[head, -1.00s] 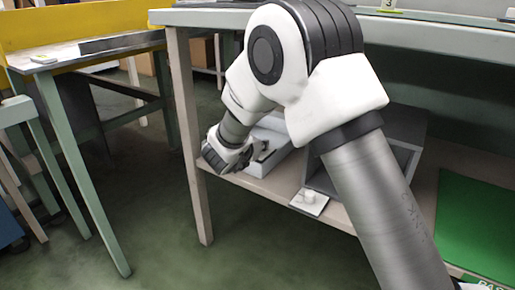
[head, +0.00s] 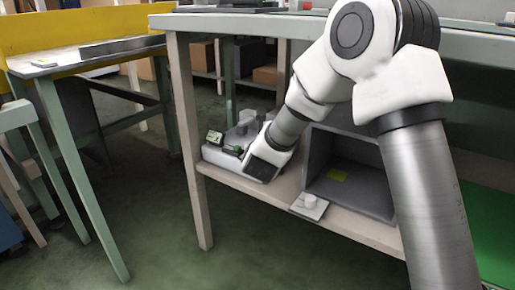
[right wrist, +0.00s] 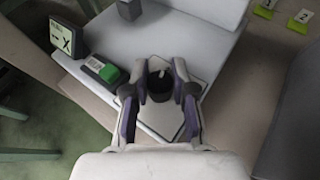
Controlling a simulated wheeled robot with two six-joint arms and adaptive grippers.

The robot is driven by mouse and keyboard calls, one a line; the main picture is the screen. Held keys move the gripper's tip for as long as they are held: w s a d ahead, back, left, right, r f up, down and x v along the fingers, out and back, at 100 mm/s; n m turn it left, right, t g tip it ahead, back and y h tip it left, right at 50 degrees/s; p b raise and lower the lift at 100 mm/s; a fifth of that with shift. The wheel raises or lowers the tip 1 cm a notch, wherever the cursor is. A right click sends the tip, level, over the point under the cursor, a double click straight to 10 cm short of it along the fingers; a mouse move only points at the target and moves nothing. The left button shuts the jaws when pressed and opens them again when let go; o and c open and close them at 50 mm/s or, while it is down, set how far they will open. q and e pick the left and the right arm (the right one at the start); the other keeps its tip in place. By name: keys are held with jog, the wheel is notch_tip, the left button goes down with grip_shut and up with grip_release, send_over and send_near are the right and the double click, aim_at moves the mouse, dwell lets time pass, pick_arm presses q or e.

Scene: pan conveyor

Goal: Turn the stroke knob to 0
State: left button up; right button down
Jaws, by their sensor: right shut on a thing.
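The stroke knob (right wrist: 160,84) is a small black round knob with a light mark near its upper edge, on a pale square plate of a white machine (right wrist: 205,50). My right gripper (right wrist: 164,80) has its fingers around the knob, shut on it from both sides. No scale figures are readable. In the head view the machine (head: 222,160) stands on the low shelf at the left. There my wrist hides the knob and the fingers. My left gripper is in neither view.
A small display (right wrist: 62,40) and a green switch (right wrist: 109,74) sit left of the knob; a grey post (right wrist: 129,9) stands beyond. On the shelf are a grey open box (head: 345,204) and a white plate with a small knob-like piece (head: 309,206). A tabletop (head: 330,24) overhangs the shelf.

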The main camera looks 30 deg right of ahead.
jog(key=shift+r, duration=0.1)
jog(key=c, duration=0.9)
grip_release()
jog(key=shift+c, duration=0.2)
jog(key=v, duration=1.1)
jog(key=shift+s+a, duration=0.2)
jog(key=shift+s, duration=0.2)
